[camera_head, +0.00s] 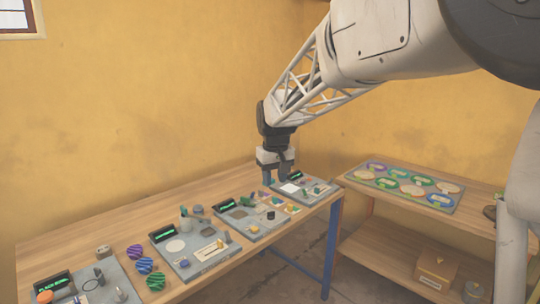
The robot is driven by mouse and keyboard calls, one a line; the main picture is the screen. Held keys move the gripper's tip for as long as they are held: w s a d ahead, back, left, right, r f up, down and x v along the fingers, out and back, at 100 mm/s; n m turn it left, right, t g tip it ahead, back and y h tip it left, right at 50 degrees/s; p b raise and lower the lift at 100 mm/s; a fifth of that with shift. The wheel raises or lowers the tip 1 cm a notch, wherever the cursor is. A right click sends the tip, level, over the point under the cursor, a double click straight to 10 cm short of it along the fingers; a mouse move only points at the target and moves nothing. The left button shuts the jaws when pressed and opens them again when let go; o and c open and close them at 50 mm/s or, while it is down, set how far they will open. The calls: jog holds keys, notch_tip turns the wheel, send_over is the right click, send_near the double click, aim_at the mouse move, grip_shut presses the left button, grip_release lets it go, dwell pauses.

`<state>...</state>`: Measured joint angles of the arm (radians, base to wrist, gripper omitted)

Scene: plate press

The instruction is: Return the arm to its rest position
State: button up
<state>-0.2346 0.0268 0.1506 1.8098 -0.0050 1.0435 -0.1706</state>
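My arm reaches in from the upper right. My gripper (276,178) points down over the far end of the long wooden table (140,232). It is just above the last station board (318,197), which has a white square and small parts on it. Two dark fingers show with a gap between them, and I see nothing held there. The fingertips partly overlap the board's left side, so I cannot tell whether they touch anything.
More station boards (188,245) with small parts line the table. Striped balls (145,265) lie between boards. A second table (480,218) at right carries a board with round discs (405,187). A cardboard box (436,270) sits on its lower shelf. Yellow walls stand close behind.

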jog(key=s+d+f+m, duration=0.1)
jog(key=s+d, duration=0.4)
jog(key=s, duration=0.8)
jog(key=s+d+f+m+t, duration=0.1)
jog(key=s+d, duration=0.5)
jog(key=s, duration=0.8)
jog(key=s+d+f+m, duration=0.2)
jog(key=s+d+f, duration=0.2)
jog(key=s, duration=1)
jog(key=shift+d+f+m, duration=0.15)
jog(key=shift+d+m, duration=0.25)
jog(key=shift+d, duration=0.7)
